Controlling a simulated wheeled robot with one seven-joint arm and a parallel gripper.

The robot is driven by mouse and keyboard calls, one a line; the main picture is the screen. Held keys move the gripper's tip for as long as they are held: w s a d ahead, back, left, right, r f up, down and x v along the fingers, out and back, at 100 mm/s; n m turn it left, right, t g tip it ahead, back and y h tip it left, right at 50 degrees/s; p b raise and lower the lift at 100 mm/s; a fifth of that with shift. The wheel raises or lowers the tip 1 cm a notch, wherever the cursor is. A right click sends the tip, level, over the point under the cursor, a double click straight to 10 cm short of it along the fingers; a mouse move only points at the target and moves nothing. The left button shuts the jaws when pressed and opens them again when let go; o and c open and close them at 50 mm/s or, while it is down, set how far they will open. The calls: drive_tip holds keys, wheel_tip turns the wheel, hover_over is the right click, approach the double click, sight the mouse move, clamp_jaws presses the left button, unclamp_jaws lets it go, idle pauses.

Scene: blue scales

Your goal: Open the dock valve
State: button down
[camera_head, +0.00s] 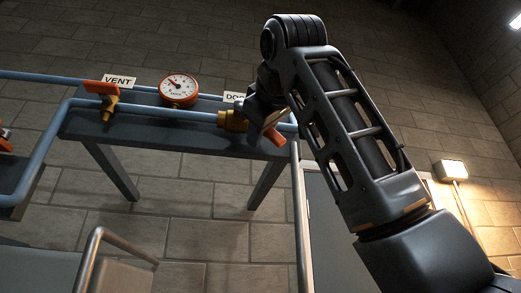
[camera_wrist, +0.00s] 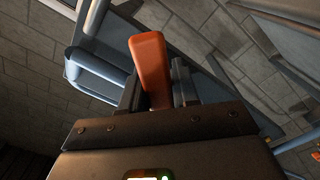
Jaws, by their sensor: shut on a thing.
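The dock valve has a brass body (camera_head: 231,121) on the blue pipe, beside a partly hidden label (camera_head: 234,98) of which "DO" shows. Its orange-red handle (camera_head: 274,136) angles down to the right of the body, and part of it is behind my gripper (camera_head: 262,116). In the wrist view the handle (camera_wrist: 151,66) stands between the two dark fingers of my gripper (camera_wrist: 157,92), which is shut on it.
A vent valve with an orange handle (camera_head: 101,88) and a VENT label (camera_head: 118,81) is at the left. A round gauge (camera_head: 178,88) stands between the valves. A metal handrail (camera_head: 88,255) is in the foreground.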

drive_tip(key=c, duration=0.9)
unclamp_jaws()
drive_tip(key=shift+s, duration=0.15)
drive_tip(key=b+v, duration=0.2)
drive_tip(key=v, duration=0.5)
drive_tip(key=shift+s+d+b, duration=0.1)
drive_tip(key=shift+s+b, duration=0.2)
drive_tip(key=shift+c, duration=0.5)
